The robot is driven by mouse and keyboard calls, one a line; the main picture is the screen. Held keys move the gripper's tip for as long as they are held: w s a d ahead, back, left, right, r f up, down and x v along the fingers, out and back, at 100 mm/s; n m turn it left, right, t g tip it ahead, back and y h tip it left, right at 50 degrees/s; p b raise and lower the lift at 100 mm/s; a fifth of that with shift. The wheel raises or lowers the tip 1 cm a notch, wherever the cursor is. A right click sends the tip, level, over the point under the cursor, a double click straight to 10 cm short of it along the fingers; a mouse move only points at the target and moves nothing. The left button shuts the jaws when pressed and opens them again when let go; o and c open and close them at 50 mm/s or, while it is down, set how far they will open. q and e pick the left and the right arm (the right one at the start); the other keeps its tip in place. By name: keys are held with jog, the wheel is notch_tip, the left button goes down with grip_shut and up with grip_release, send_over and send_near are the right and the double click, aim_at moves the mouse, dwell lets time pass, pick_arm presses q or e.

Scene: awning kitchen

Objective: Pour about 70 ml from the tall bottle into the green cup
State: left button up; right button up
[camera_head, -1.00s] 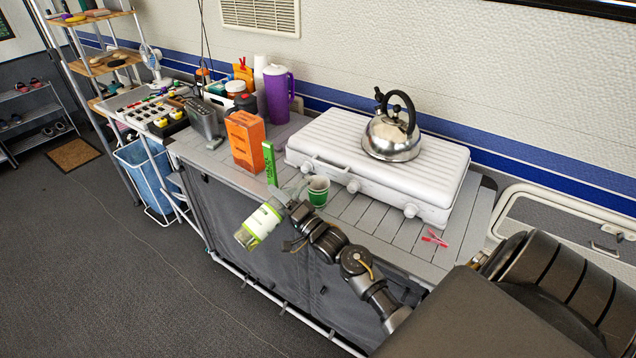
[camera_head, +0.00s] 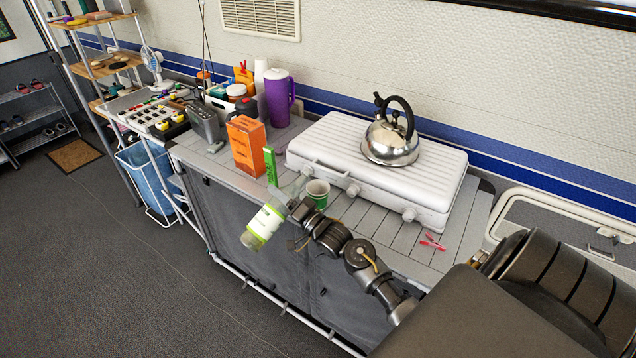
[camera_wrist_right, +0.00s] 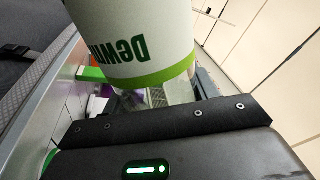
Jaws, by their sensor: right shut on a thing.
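The tall bottle (camera_head: 266,220), clear with a white and green label, is in my right gripper (camera_head: 287,213), which is shut on it. In the head view it leans, base at lower left and clear neck at upper right, close to the green cup. The right wrist view shows its label (camera_wrist_right: 135,40) large, with the lettering upside down. The green cup (camera_head: 318,194) stands upright on the counter, just right of the bottle's neck. Its lower part is partly hidden by my right arm. I cannot tell whether liquid is flowing. My left gripper is not in view.
An orange box (camera_head: 246,145) and an upright green object (camera_head: 270,165) stand left of the cup. A white stove case (camera_head: 350,150) bearing a kettle (camera_head: 390,140) is behind. A red clip (camera_head: 432,242) lies at right. The counter's front edge runs below the bottle.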

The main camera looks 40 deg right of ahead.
jog(key=r+n+p, duration=0.1)
jog(key=n+p, duration=0.1)
jog(key=d+r+n+g+y+p, duration=0.1)
jog(key=r+n, duration=0.1)
jog(key=n, duration=0.1)
jog(key=r+n+p, duration=0.2)
jog(key=n, duration=0.1)
jog(key=shift+w+d+r+g+y+p, duration=0.1)
jog(key=shift+d+r+g+y+p, duration=0.15)
jog(key=shift+d+g+y+p, duration=0.15)
jog(key=shift+r+n+p, duration=0.15)
jog(key=shift+n+p, duration=0.15)
jog(key=shift+n, duration=0.6)
jog(key=shift+n+g, duration=0.5)
jog(key=shift+n, duration=0.6)
jog(key=shift+f+n+p, duration=0.35)
jog(key=shift+n, duration=0.45)
